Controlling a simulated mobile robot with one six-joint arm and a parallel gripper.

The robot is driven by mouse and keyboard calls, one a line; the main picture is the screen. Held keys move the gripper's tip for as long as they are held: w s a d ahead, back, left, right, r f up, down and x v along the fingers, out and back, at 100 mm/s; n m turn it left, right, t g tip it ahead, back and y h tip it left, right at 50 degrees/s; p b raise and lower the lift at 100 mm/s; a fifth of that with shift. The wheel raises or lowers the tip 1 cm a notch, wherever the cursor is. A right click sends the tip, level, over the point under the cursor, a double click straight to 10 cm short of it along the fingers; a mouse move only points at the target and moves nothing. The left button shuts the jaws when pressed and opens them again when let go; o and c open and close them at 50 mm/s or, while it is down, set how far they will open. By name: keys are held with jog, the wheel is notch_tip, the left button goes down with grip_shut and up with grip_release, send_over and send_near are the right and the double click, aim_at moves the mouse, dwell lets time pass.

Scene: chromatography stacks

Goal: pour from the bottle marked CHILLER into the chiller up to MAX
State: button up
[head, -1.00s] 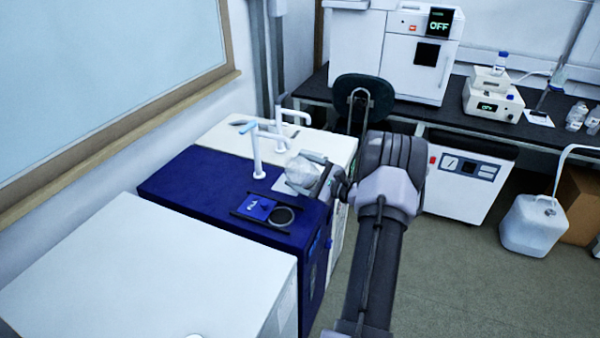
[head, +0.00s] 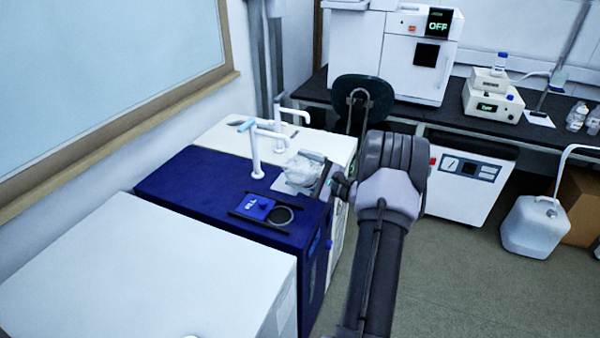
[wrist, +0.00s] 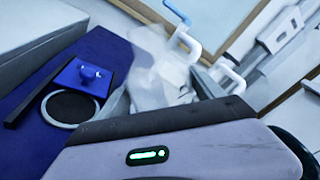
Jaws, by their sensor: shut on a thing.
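The chiller is the dark blue cabinet (head: 180,190) at left centre in the head view. On its top are a blue lid marked FILL (head: 255,207) and, beside it, a round dark port (head: 280,215) with a pale rim. The lid's knob (wrist: 90,73) and the port (wrist: 72,106) also show in the wrist view. My gripper (wrist: 163,92) is shut on a clear, whitish bottle (wrist: 160,65), which also shows in the head view (head: 301,168). The bottle is behind and above the port, apart from it. Its label, liquid level and any MAX mark cannot be read.
A white cabinet (head: 150,260) is in front of the chiller, and another white-topped unit (head: 215,135) adjoins behind. A black bench (head: 540,130) with instruments is at the back right. Open floor (head: 450,285) lies right.

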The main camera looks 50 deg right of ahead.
jog(key=shift+d+f+n+b, duration=0.1)
jog(key=shift+d+n+b, duration=0.05)
jog(key=shift+n+b, duration=0.35)
jog(key=shift+f+n+b, duration=0.35)
jog(key=shift+n+b, duration=0.05)
jog(key=shift+b, duration=0.7)
jog(key=shift+r, duration=0.1)
jog(key=shift+d+f+n+b, duration=0.1)
jog(key=shift+f+n+b, duration=0.45)
jog(key=shift+b, duration=0.5)
jog(key=shift+r, duration=0.2)
jog(key=shift+f+n, duration=0.4)
jog(key=shift+n, duration=0.25)
jog(key=shift+f+n, duration=0.3)
jog(key=shift+n, duration=0.2)
